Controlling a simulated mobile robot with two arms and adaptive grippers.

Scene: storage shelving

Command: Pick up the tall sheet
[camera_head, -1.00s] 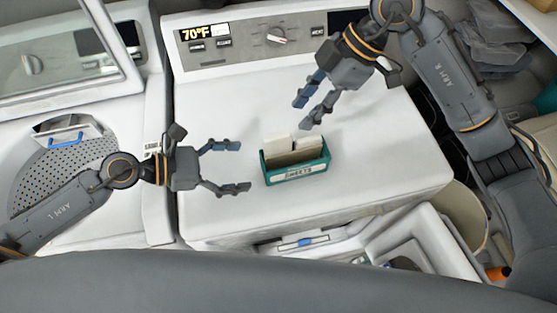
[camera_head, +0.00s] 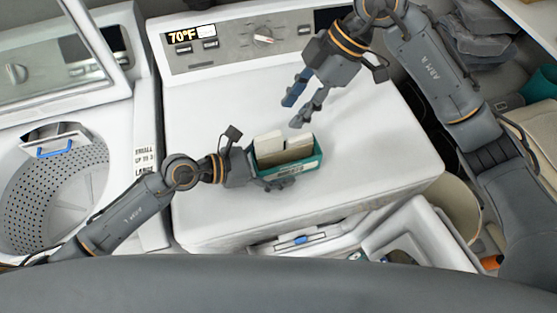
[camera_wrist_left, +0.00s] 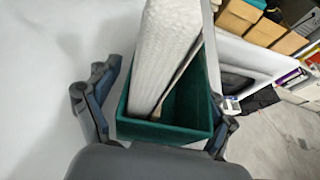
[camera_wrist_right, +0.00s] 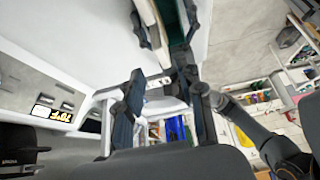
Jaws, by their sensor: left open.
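A green box (camera_head: 304,166) with a label on its front sits on the white dryer top in the head view. Pale sheets stand in it, the taller sheet (camera_head: 269,147) at its left end. In the left wrist view the tall white sheet (camera_wrist_left: 164,50) rises from the green box (camera_wrist_left: 200,136). My left gripper (camera_wrist_left: 155,112) is open, its fingers on either side of the box; whether they touch it I cannot tell. It also shows at the box's left end in the head view. My right gripper (camera_head: 293,112) is open and empty, above and behind the box.
The white dryer top (camera_head: 215,125) is mostly clear around the box. Its control panel (camera_head: 240,45) runs along the back. An open washer (camera_head: 70,185) stands at the left. A beige bin (camera_head: 457,205) stands off the right edge.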

